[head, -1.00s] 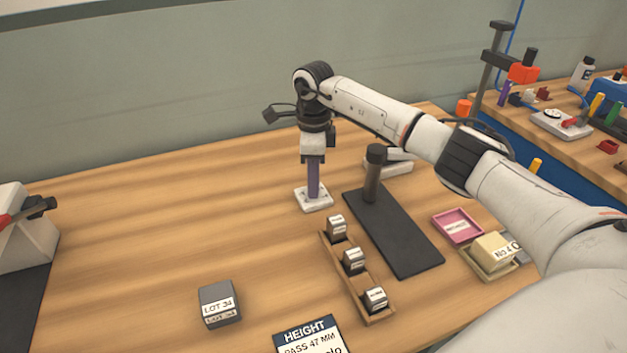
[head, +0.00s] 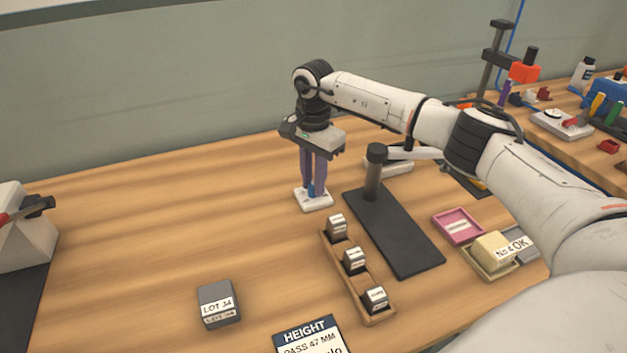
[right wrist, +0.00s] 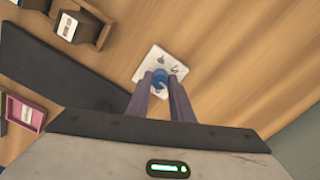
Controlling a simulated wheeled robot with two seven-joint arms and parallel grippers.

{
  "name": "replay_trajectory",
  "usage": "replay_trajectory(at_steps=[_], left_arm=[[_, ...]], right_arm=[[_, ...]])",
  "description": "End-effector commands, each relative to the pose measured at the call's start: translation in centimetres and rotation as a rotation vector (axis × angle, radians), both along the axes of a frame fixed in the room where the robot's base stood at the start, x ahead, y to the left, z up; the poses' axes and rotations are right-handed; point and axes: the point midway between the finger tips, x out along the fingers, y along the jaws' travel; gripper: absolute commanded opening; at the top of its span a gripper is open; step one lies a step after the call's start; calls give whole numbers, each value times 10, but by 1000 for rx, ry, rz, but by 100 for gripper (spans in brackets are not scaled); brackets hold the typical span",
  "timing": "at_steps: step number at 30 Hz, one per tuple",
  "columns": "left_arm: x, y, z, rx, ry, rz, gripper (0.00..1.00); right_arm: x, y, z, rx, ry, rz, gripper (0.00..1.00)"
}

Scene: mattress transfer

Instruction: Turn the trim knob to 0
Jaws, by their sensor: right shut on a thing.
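The trim knob is a small blue knob (right wrist: 159,80) on a white square base plate (head: 314,202) that lies on the wooden table. In the right wrist view the plate (right wrist: 172,66) carries small dark marks, too small to read. My right gripper (head: 313,188) points straight down over the plate, its two purple fingers on either side of the knob. In the right wrist view the right gripper (right wrist: 161,88) is shut on the blue knob. The fingers hide part of the knob and its pointer, if any. My left gripper is not in view.
A black stand with a post (head: 375,175) is just right of the plate. A wooden rack (head: 372,313) of labelled blocks, a LOT 34 block (head: 219,304) and a pink tray (head: 458,226) are nearer. The table left of the plate is clear.

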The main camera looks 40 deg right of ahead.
Motion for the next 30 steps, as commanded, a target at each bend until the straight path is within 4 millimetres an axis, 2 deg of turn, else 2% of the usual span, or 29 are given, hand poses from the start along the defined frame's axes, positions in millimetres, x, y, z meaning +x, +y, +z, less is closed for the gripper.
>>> replay_trajectory(at_steps=[9,24,25,28,30], left_arm=[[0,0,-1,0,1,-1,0],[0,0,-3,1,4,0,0],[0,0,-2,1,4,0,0],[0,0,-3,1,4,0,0],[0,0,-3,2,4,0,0]], right_arm=[[0,0,1,1,-2,107,0],[0,1,1,2,-1,124,0],[0,1,1,2,-1,124,24],[0,1,1,1,-2,124,39],[0,0,1,1,-1,123,39]])
